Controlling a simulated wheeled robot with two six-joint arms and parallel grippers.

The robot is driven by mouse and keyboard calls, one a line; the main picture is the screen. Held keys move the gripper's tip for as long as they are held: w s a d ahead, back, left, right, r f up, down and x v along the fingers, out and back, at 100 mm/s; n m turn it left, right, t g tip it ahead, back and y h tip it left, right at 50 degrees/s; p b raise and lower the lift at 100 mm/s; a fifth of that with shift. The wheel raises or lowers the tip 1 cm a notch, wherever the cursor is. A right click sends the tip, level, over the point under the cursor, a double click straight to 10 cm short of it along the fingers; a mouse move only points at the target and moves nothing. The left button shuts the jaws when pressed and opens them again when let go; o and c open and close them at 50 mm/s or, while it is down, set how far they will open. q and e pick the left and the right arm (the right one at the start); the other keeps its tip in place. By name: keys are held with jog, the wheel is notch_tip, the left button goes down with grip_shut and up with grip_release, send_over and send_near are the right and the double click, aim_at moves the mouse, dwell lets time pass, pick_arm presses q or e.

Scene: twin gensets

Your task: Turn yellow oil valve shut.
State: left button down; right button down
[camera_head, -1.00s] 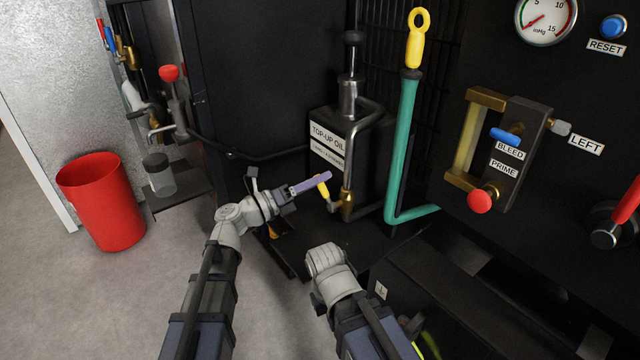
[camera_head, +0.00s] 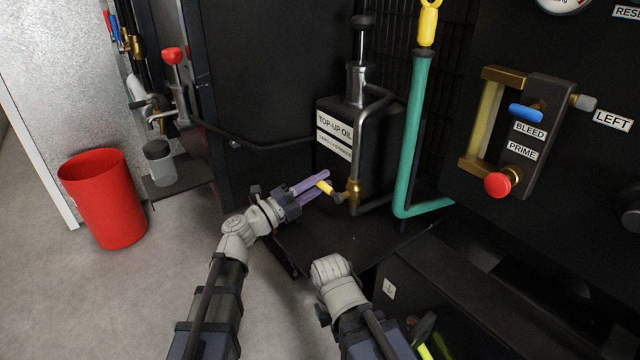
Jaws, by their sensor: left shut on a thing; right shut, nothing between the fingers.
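The yellow oil valve handle (camera_head: 325,187) sticks out to the left of a brass fitting (camera_head: 353,190). The fitting is at the foot of the grey pipe beside the black tank labelled TOP-UP OIL (camera_head: 334,133). My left gripper (camera_head: 316,188) has its two purple fingers around the handle and is shut on it. The fingers hide part of the handle. My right gripper (camera_head: 330,268) is lower and nearer, apart from the valve. Its grey wrist shows, but its fingers are hidden from this angle. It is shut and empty.
A teal pipe (camera_head: 413,130) with a yellow ring handle stands right of the tank. A BLEED and PRIME block (camera_head: 525,130) is on the black panel at right. A red bin (camera_head: 103,200) stands at left. Grey floor is clear between bin and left arm.

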pick_arm(q)
jog(key=shift+f+n, duration=0.15)
jog(key=shift+n, duration=0.15)
pick_arm(e)
jog(key=shift+f, duration=0.15)
pick_arm(q)
jog(key=c, duration=0.7)
grip_release()
